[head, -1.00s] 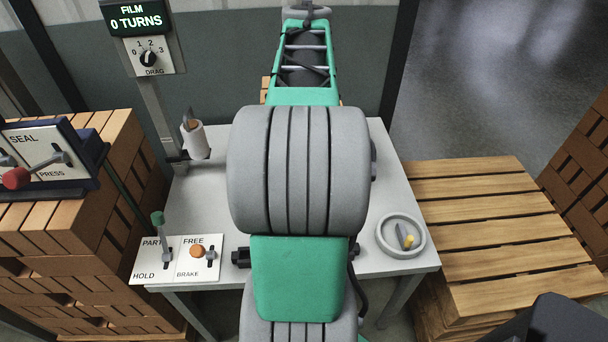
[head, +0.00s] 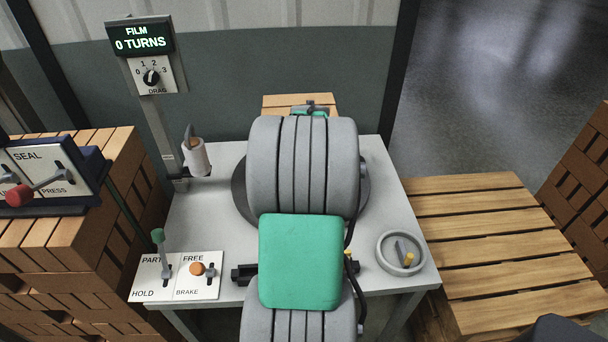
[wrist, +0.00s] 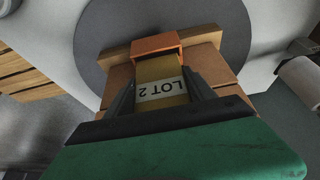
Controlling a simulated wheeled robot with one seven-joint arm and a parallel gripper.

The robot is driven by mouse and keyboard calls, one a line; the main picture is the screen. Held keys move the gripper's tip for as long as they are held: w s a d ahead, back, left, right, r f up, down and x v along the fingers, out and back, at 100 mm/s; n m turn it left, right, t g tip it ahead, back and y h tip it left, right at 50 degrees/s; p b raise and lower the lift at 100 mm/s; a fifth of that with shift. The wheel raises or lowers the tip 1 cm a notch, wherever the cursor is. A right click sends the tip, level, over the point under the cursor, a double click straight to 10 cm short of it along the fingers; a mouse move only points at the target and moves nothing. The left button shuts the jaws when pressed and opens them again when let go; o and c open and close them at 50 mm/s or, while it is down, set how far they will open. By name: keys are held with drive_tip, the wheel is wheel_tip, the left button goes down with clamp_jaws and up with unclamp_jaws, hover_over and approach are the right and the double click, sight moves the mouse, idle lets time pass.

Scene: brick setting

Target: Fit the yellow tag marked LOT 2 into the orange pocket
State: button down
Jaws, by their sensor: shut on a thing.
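In the wrist view my gripper (wrist: 160,79) is shut on the yellow tag (wrist: 164,91), with a dark finger on each side of it. The tag's white label reads LOT 2, upside down in this view. The orange pocket (wrist: 155,42) is straight beyond the tag, against brown bricks. The tag's far end meets the pocket's near edge in the picture; I cannot tell whether it is inside, touching or just short. In the head view my arm hides the gripper, tag and pocket.
The bricks (wrist: 206,62) stand on a dark round turntable (head: 240,185) on the white table (head: 385,165). A round dish (head: 381,262) with small items is at the table's right. A lever panel (head: 150,280) is front left, a film roll (head: 197,158) back left. A wooden pallet (head: 480,225) is right.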

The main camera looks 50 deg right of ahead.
drive_tip(key=c, duration=0.7)
unclamp_jaws()
drive_tip(key=shift+s+a+f, duration=0.15)
drive_tip(key=shift+a+f, duration=0.05)
drive_tip(key=shift+f, duration=0.2)
drive_tip(key=shift+s+a+f, duration=0.1)
drive_tip(key=shift+a+f, duration=0.05)
drive_tip(key=shift+f, duration=0.25)
drive_tip(key=shift+o, duration=0.7)
drive_tip(key=shift+w+d, duration=0.15)
drive_tip(key=shift+d, duration=0.05)
drive_tip(key=shift+o, duration=1.2)
drive_tip(key=shift+r, duration=0.3)
drive_tip(key=v, duration=1.2)
drive_tip(key=shift+r+b, duration=0.15)
drive_tip(key=shift+b, duration=0.2)
drive_tip(key=shift+d, duration=0.1)
